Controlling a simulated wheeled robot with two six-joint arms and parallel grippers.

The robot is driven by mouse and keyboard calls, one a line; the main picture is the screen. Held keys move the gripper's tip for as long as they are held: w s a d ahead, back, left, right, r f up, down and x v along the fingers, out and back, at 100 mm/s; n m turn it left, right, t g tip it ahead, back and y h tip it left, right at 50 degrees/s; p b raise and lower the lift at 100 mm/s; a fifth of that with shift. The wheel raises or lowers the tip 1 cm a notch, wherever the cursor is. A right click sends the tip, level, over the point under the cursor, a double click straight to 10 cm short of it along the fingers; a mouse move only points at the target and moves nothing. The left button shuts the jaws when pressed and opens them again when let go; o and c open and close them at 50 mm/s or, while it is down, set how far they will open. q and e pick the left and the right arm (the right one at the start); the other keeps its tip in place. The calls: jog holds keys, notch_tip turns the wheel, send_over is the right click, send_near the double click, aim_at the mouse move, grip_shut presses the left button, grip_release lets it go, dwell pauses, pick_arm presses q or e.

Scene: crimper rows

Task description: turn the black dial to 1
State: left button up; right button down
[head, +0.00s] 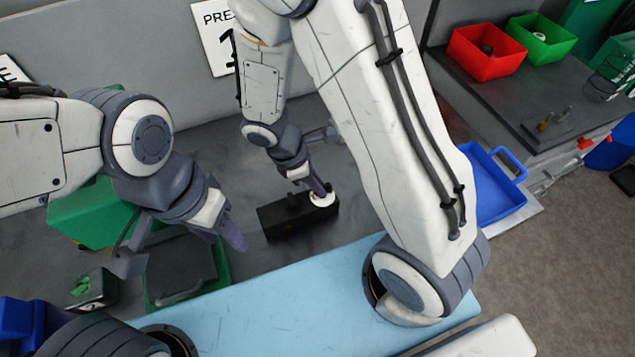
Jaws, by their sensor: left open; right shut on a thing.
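A black box (285,224) sits on the dark grey bench, with a small raised black part on top. A white round dial plate (322,201) lies at its right end. My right gripper (321,192) comes down onto this plate and is shut on the black dial there. The fingers hide the dial, so its pointer and any numbers cannot be read. My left gripper (232,238) is open and empty, left of the box and apart from it, above the bench.
A green bin (90,215) and a green tray (215,268) stand at the left. A light blue mat (290,305) lies in front. A blue tray (497,190), a red bin (487,55) and a green bin (541,42) are at the right. My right arm hides part of the bench.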

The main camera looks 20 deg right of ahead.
dwell(0.9)
jog(key=c, duration=0.9)
grip_release()
jog(key=v, duration=1)
jog(key=shift+a+r, duration=0.15)
jog(key=shift+r, duration=0.1)
